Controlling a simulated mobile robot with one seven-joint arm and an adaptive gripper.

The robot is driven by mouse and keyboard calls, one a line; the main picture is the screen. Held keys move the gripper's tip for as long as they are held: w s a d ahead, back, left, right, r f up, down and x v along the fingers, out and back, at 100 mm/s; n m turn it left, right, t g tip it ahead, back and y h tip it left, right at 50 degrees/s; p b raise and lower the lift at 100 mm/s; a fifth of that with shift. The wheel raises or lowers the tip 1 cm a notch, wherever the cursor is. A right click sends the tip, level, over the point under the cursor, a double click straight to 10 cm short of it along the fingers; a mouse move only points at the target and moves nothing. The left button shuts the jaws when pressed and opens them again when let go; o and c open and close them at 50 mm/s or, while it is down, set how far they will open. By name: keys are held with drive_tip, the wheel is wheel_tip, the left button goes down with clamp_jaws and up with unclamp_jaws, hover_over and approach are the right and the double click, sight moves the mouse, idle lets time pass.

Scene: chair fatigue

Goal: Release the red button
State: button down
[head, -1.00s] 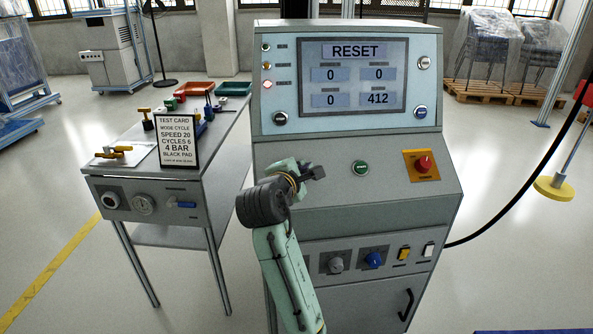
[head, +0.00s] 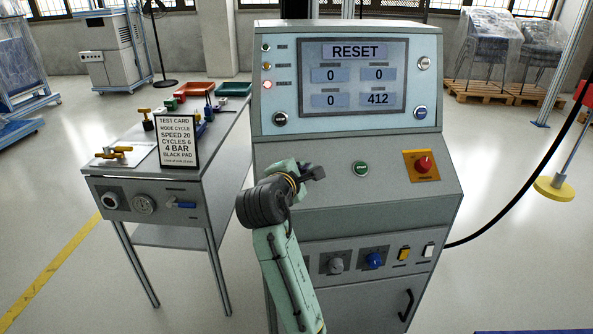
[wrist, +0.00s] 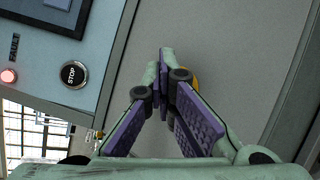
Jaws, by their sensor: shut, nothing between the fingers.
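The red button (head: 424,164) is a mushroom-shaped knob on a yellow plate (head: 411,173), at the right of the grey machine's sloping panel. In the head view my gripper (head: 319,172) is in front of that panel, left of the red button and apart from it. In the wrist view the fingers (wrist: 165,62) are together and empty, in front of bare grey surface. A small yellow patch shows behind them; I cannot tell what it is. The red button itself is not recognisable in the wrist view.
A green button (head: 361,168) sits between my gripper and the red button. The screen (head: 354,77) above reads RESET. A black STOP button (wrist: 74,74) and a lit red lamp (wrist: 9,76) are nearby. A side table (head: 105,182) with a test card (head: 177,141) stands left.

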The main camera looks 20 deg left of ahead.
drive_tip(key=shift+w+f, duration=0.1)
drive_tip(key=shift+f, duration=0.15)
drive_tip(key=shift+a+f, duration=0.15)
drive_tip(key=shift+f, duration=0.05)
drive_tip(key=shift+f+p, duration=0.1)
drive_tip(key=shift+p, duration=0.25)
drive_tip(key=s+d+r+p, duration=0.1)
drive_tip(key=s+r+p, duration=0.2)
drive_tip(key=r+p, duration=0.2)
drive_tip(key=shift+d+r, duration=0.3)
drive_tip(key=shift+d, duration=0.05)
